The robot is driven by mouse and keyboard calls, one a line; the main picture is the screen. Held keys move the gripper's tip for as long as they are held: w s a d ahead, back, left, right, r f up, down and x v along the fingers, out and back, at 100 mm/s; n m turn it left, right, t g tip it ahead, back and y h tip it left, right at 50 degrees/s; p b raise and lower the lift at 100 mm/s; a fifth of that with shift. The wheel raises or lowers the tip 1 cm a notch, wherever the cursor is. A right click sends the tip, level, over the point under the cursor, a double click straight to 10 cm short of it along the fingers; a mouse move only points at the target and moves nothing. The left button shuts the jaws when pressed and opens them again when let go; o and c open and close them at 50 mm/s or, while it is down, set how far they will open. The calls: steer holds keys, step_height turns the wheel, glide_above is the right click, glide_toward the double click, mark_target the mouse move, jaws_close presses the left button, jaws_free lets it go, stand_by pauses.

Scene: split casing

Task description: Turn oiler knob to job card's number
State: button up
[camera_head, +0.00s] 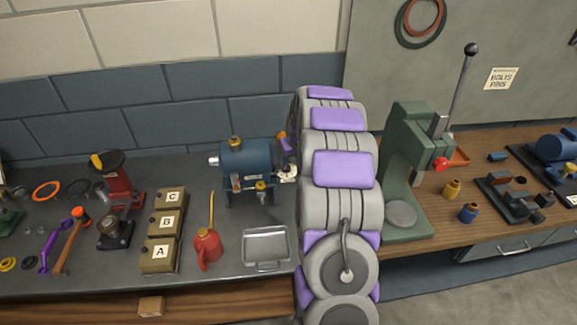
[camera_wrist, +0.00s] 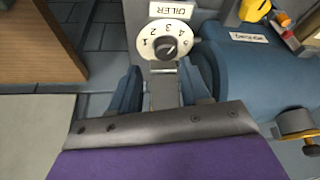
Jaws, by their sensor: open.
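The oiler knob (camera_wrist: 166,47) is a dark round knob on a white dial with numbers around its rim. It shows upside down at the top of the wrist view, beside an inverted OILER label (camera_wrist: 177,12). I cannot tell which number it points at. The dial is at the end of the blue casing (camera_wrist: 245,75), which stands on the bench in the head view (camera_head: 248,165). My gripper (camera_wrist: 160,82) is open, its two blue-grey fingers apart just short of the dial, and nothing shows gripped. My arm partly hides that end in the head view. I see no readable job card.
A red oil can (camera_head: 207,248), a metal tray (camera_head: 267,246) and boxes marked A, B and C (camera_head: 160,256) stand left of my arm. A green press (camera_head: 405,180) stands close on its right. A BOLTS PINS sign (camera_head: 502,78) hangs on the wall.

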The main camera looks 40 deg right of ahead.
mark_target(286, 167)
steer(key=x, duration=0.4)
steer(key=shift+w+a, duration=0.1)
steer(key=shift+a, duration=0.3)
steer(key=shift+w+a+f, duration=0.15)
steer(key=shift+a+f, duration=0.1)
steer(key=shift+a, duration=0.1)
steer(key=shift+w+d+f, duration=0.1)
steer(key=shift+d+f, duration=0.15)
steer(key=shift+d, duration=0.35)
steer(key=shift+c, duration=1)
steer(key=shift+a, duration=0.25)
steer(key=c, duration=0.6)
steer(key=shift+o, duration=0.2)
steer(key=shift+r+m+p, duration=0.15)
steer(key=shift+m+p, duration=0.35)
steer(key=shift+p, duration=0.2)
steer(key=shift+m+h+p, duration=0.5)
steer(key=shift+m+p, duration=0.4)
